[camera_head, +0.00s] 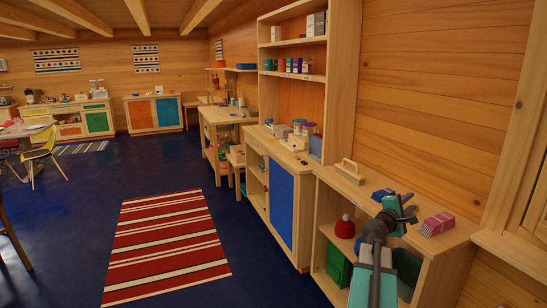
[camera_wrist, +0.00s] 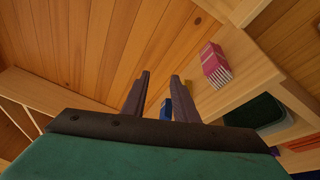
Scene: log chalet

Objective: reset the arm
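My gripper (camera_head: 411,207) is at the right of the head view, over the top of a low wooden shelf unit (camera_head: 462,232). In the wrist view its two dark fingers (camera_wrist: 160,82) stand apart with a gap between them, and nothing is held. My teal arm reaches up to it from the bottom of the head view. A pink box with pale stripes (camera_head: 436,224) lies on the shelf top to the right of the gripper. The box also shows in the wrist view (camera_wrist: 214,60), right of the fingers and apart from them.
A blue item (camera_head: 381,194) and a wooden-handled thing (camera_head: 349,170) are on the same shelf top. A red item (camera_head: 345,227) and a green bin (camera_head: 338,266) are below. The wooden wall (camera_head: 440,110) rises close behind. Open floor and a red striped rug (camera_head: 168,245) are left.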

